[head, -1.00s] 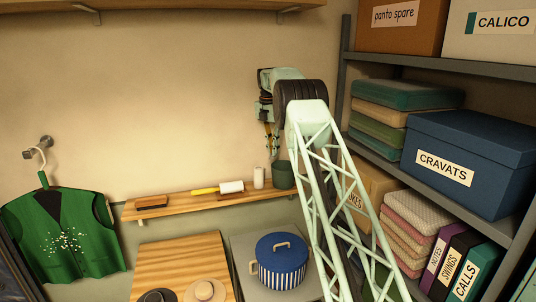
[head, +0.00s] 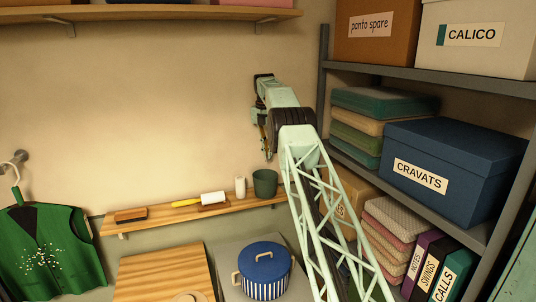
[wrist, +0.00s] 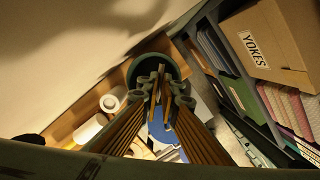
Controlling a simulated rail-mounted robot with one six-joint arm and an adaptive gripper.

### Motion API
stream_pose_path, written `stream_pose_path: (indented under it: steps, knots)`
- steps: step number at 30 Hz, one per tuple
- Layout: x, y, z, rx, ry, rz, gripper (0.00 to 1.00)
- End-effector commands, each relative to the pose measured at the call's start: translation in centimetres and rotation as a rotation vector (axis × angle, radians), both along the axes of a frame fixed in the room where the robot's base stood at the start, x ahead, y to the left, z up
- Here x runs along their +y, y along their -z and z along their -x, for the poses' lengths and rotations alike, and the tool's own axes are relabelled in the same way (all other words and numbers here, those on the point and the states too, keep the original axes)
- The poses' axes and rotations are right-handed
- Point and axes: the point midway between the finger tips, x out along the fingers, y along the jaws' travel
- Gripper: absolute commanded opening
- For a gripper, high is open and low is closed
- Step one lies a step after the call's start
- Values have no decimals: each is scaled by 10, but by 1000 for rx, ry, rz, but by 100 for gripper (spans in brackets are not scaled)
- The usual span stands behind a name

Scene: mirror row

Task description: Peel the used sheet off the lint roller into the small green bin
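The lint roller, with a yellow handle and a white roll (head: 212,198), lies on a small brown rest on the wall shelf. Its roll also shows in the wrist view (wrist: 88,131). The small green bin (head: 265,183) stands at the shelf's right end. In the wrist view the bin's rim (wrist: 131,76) shows behind my fingertips. My gripper (head: 268,156) points down above the bin. In the wrist view my fingertips (wrist: 161,84) are close together in front of the bin's mouth. I cannot make out a sheet between them, and the bin's inside is mostly hidden.
A white upright cylinder (head: 240,187) stands between roller and bin. A brown block (head: 130,214) lies at the shelf's left. A blue-lidded pot (head: 264,257) stands below. The rack with the CRAVATS box (head: 455,170) is close on the right. A green waistcoat (head: 50,250) hangs left.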

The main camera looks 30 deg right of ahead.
Motion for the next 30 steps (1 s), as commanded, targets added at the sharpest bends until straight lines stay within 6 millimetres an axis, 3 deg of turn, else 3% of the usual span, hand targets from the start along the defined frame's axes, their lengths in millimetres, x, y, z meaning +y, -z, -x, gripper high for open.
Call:
stream_pose_path:
  steps: [11,30]
  knots:
    - [0,11,0,1,1,0,1]
    - [0,56,0,0,1,0,1]
